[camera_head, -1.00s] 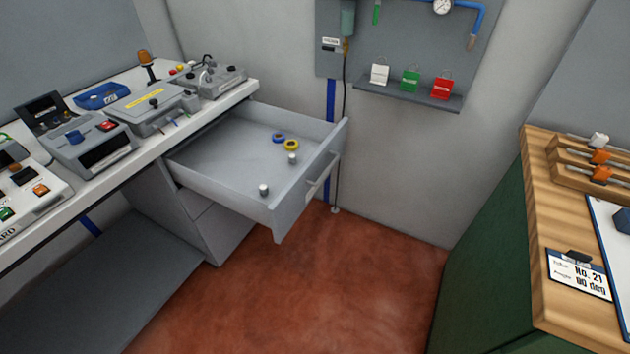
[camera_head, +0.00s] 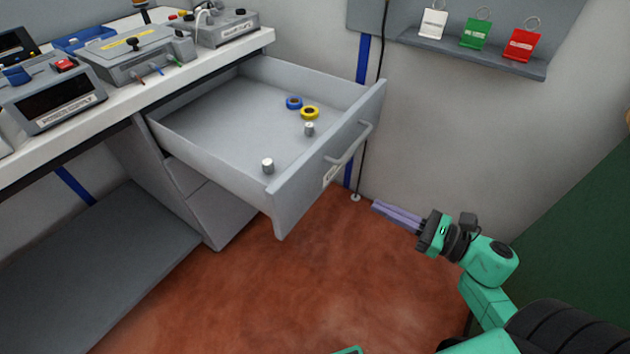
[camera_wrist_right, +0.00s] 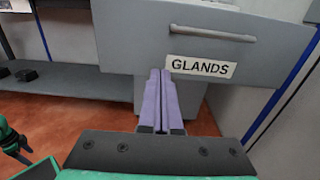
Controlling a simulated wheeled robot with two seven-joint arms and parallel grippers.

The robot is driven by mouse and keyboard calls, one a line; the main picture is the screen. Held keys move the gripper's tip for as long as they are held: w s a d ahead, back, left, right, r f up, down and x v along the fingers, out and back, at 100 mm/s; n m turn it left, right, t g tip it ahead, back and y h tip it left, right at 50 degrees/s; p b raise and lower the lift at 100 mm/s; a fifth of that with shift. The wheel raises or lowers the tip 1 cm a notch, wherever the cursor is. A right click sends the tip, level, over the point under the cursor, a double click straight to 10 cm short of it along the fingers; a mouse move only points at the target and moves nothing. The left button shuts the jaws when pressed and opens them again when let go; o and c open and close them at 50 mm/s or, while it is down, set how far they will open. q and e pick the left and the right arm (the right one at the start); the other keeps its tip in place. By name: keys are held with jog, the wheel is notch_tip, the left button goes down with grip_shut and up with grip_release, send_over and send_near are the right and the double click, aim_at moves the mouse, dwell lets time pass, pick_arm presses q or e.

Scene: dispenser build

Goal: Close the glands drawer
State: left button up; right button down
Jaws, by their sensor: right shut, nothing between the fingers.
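The glands drawer (camera_head: 225,120) is pulled well out from under the bench in the head view. It holds a blue ring (camera_head: 294,102), a yellow ring (camera_head: 310,112) and two small grey cylinders (camera_head: 268,166). Its front has a bar handle (camera_head: 348,146). In the right wrist view the drawer front (camera_wrist_right: 130,40) carries a "GLANDS" label (camera_wrist_right: 200,67) below the handle (camera_wrist_right: 213,34). My right gripper (camera_head: 376,207) is shut and empty, with purple fingers pointing toward the drawer front. In the head view it is apart from the front.
The white bench (camera_head: 120,88) with several devices runs along the left. A shelf with white, green and red tags (camera_head: 474,50) hangs on the wall behind. A green cabinet (camera_head: 585,215) stands at the right. Red floor (camera_head: 270,290) is clear before the drawer.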

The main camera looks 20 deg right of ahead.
aim_at(319, 177)
jog(key=x, duration=0.6)
jog(key=p+x, duration=0.1)
jog(key=x, duration=0.5)
jog(key=shift+w+a+r, duration=0.15)
jog(key=shift+r, duration=0.1)
jog(key=shift+w+a+f, duration=0.1)
jog(key=shift+w+a, duration=0.1)
jog(key=shift+w, duration=0.05)
pick_arm(q)
jog(key=shift+s+a+r, duration=0.1)
jog(key=shift+s+r, duration=0.15)
jog(key=shift+s, duration=0.4)
jog(key=shift+s+a+r, duration=0.1)
jog(key=shift+s+r, duration=0.1)
jog(key=shift+s, duration=0.4)
jog(key=shift+f, duration=0.1)
